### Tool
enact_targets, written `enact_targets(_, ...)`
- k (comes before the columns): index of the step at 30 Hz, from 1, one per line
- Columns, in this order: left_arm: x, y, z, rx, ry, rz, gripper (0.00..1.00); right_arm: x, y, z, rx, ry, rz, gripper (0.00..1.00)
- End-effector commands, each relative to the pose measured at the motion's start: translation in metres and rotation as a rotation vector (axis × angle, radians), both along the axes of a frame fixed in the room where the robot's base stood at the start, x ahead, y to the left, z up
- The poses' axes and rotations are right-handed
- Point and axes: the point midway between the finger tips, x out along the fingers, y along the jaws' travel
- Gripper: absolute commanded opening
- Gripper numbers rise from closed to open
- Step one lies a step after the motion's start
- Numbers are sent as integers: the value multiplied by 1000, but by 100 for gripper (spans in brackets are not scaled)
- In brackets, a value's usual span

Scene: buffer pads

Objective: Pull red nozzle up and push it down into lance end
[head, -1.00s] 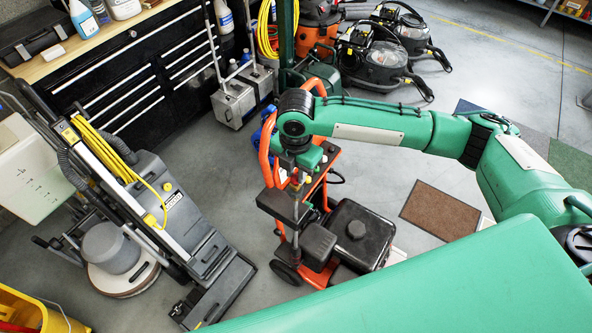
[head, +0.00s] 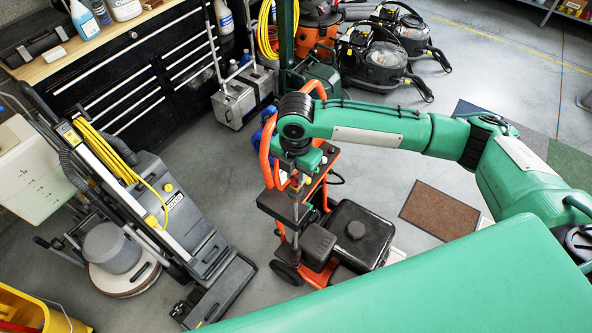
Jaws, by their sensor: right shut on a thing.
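My right gripper (head: 297,182) points down over the panel of an orange-framed pressure washer with a black engine (head: 352,238). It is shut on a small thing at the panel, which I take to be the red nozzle. The nozzle is too small and too covered by the gripper and wrist to make out clearly. A thin upright grey rod (head: 296,214), perhaps the lance, shows just below the gripper. I cannot tell whether nozzle and rod touch. My left gripper is not in view.
A grey floor scrubber (head: 180,215) stands to the left, and a black drawer cabinet (head: 135,75) stands behind it. Black vacuums (head: 375,52) stand at the back. A brown mat (head: 440,213) lies on the floor to the right. The floor between scrubber and washer is clear.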

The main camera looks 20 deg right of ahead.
Motion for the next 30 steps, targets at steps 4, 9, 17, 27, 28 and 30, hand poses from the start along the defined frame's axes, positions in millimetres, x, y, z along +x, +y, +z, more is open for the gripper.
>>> enact_targets(4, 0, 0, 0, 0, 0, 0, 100, 0, 0, 0, 0, 0, 0, 0)
enact_targets(9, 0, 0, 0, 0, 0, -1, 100, 0, 0, -1, 0, 0, 0, 0)
enact_targets(17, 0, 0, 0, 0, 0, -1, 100, 0, 0, 0, 0, 0, 0, 0)
enact_targets(27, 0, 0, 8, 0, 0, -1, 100, 0, 0, 1, -1, 1, 0, 0)
enact_targets(28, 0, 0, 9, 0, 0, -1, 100, 0, 0, 1, -1, 1, 0, 0)
enact_targets(30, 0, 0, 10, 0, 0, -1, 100, 0, 0, 0, -1, 1, -1, 0)
